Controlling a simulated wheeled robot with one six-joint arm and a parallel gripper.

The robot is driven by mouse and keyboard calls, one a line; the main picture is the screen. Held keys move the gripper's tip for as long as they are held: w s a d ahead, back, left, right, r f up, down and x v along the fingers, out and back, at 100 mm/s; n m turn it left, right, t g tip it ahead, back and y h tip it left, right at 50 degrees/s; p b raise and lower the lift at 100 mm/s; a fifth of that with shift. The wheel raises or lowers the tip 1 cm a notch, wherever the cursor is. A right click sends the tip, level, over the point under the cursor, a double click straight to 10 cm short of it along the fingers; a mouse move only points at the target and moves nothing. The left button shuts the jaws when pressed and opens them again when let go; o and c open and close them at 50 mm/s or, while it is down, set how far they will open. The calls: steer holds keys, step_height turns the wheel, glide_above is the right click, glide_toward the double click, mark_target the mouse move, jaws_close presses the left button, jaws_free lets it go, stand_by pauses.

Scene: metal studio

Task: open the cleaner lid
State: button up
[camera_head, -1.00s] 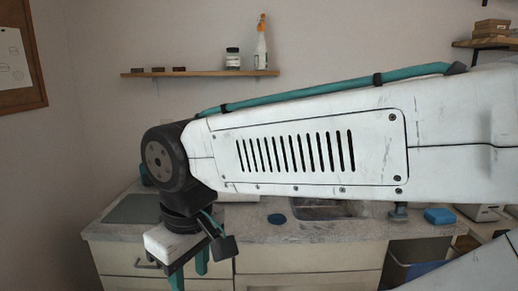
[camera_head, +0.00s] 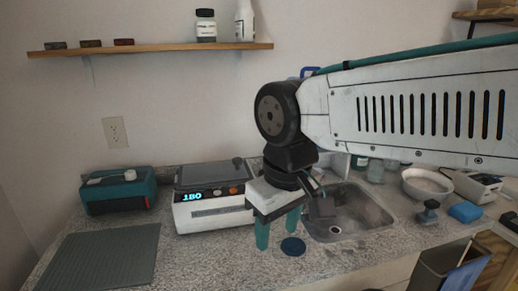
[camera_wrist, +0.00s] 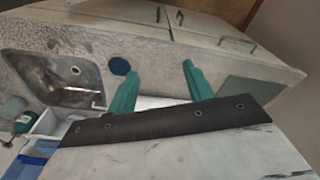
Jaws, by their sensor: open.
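The cleaner (camera_head: 212,216) is a white box with a lit blue display and small knobs on its front, standing on the counter in the head view. Its dark grey lid (camera_head: 210,174) lies flat on top and looks closed. A dark knob-like piece shows at the lid's right edge. My gripper (camera_head: 278,230) has two teal fingers spread apart and pointing down, with nothing between them. It hangs just right of the cleaner in the picture and hides part of its right end. In the wrist view my gripper (camera_wrist: 160,72) is open over the counter.
A sink (camera_head: 350,213) lies right of my gripper, with a blue round disc (camera_head: 293,246) in front. A teal box (camera_head: 118,190) and a grey-green mat (camera_head: 100,257) are at left. A white bowl (camera_head: 427,184) and blue sponge (camera_head: 465,213) are at right. A shelf (camera_head: 150,49) hangs above.

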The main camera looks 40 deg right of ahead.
steer(key=w+d+r+n, duration=0.1)
steer(key=w+r, duration=0.2)
steer(key=w, duration=0.2)
steer(key=w+d+r, duration=0.2)
steer(key=w, duration=0.4)
steer(key=n+g, duration=0.1)
steer(key=n, duration=0.2)
glide_above(237, 159)
steer(key=shift+s+f, duration=0.1)
steer(key=shift+f, duration=0.35)
step_height(237, 159, down, 7)
steer(key=shift+c, duration=0.3)
jaws_close()
